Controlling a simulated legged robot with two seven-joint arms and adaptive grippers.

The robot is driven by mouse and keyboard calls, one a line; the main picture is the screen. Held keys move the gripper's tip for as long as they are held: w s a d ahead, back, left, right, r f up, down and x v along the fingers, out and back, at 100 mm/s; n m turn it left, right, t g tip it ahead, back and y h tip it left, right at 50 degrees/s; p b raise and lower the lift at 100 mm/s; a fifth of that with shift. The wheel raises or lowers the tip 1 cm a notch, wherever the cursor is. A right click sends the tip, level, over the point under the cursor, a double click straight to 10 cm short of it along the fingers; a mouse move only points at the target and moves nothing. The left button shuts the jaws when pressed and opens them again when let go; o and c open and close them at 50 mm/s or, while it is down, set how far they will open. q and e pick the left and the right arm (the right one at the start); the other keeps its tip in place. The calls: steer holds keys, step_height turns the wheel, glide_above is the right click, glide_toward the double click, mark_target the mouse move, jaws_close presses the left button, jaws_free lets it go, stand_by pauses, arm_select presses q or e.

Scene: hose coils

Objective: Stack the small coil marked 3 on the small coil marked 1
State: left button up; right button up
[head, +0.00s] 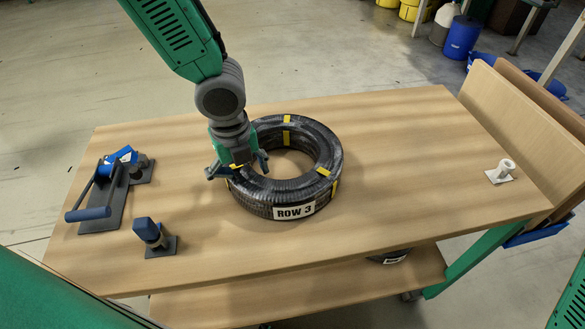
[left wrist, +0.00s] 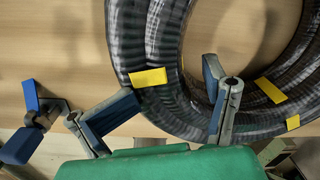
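A black hose coil (head: 327,150) with yellow tape bands and a white "ROW 3" label lies flat on the wooden table (head: 400,130). It also shows in the left wrist view (left wrist: 150,50). My left gripper (head: 238,168) points down at the coil's left side, one finger over the hole and one outside the ring. In the left wrist view its fingers (left wrist: 165,105) are spread, with the hose and a yellow band between them; contact is unclear. A second dark coil (head: 390,257) shows partly on the lower shelf; its label's number is unreadable. My right gripper is not in view.
A blue-handled tool on a dark plate (head: 100,205) and a blue-capped fitting (head: 150,233) stand at the table's left. A white fitting (head: 502,171) stands at the right, near upright wooden boards (head: 505,130). The table between coil and white fitting is clear.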

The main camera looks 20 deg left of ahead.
arm_select(q)
steer(key=shift+s+a+f, duration=0.2)
steer(key=shift+s+f, duration=0.1)
steer(key=shift+f, duration=0.2)
steer(key=shift+s+a+f, duration=0.15)
steer(key=shift+s+f, duration=0.1)
steer(key=shift+f, duration=0.25)
steer(key=c, duration=0.5)
steer(key=shift+s+a, duration=0.1)
steer(key=shift+s, duration=0.05)
steer(key=c, duration=0.7)
steer(key=shift+a, duration=0.1)
steer(key=shift+c, duration=1.1)
steer(key=shift+r, duration=0.1)
steer(key=shift+w+r+p, duration=0.15)
steer(key=shift+w+p, duration=0.1)
steer(key=shift+p, duration=0.05)
steer(key=shift+w+r+p, duration=0.3)
steer(key=shift+r+p, duration=0.2)
steer(key=shift+p, duration=0.25)
steer(key=shift+c, duration=0.2)
